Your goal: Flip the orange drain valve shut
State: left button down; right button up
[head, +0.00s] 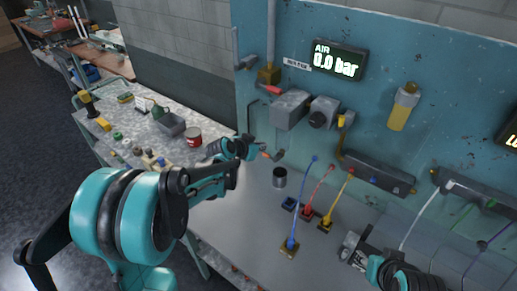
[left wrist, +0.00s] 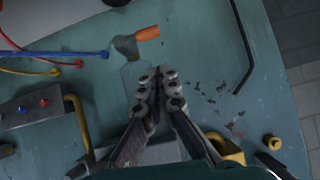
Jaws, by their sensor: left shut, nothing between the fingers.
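The orange drain valve (left wrist: 147,33) shows in the left wrist view as a short orange grip on a grey metal piece, just beyond my fingertips. In the head view its orange part (head: 265,154) peeks out at the end of my left gripper, low on the blue panel. My left gripper (left wrist: 158,72) is shut and empty, its fingertips close together just below the valve in the wrist view. A small gap seems to separate them; I cannot tell the depth. In the head view my left gripper (head: 256,150) hides part of the valve. My right gripper (head: 352,247) is at the bottom right, its fingers unclear.
A display (head: 338,60) reads AIR 0.0 bar. A grey regulator (head: 290,109) and a red-handled brass valve (head: 270,76) sit above my left gripper. A red can (head: 193,136) is left.

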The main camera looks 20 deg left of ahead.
pick_arm(q)
jog(key=p+v, duration=0.1)
jog(key=v, duration=0.8)
jog(key=shift+s+a, duration=0.25)
jog(key=shift+a, duration=0.15)
jog(key=shift+r, duration=0.1)
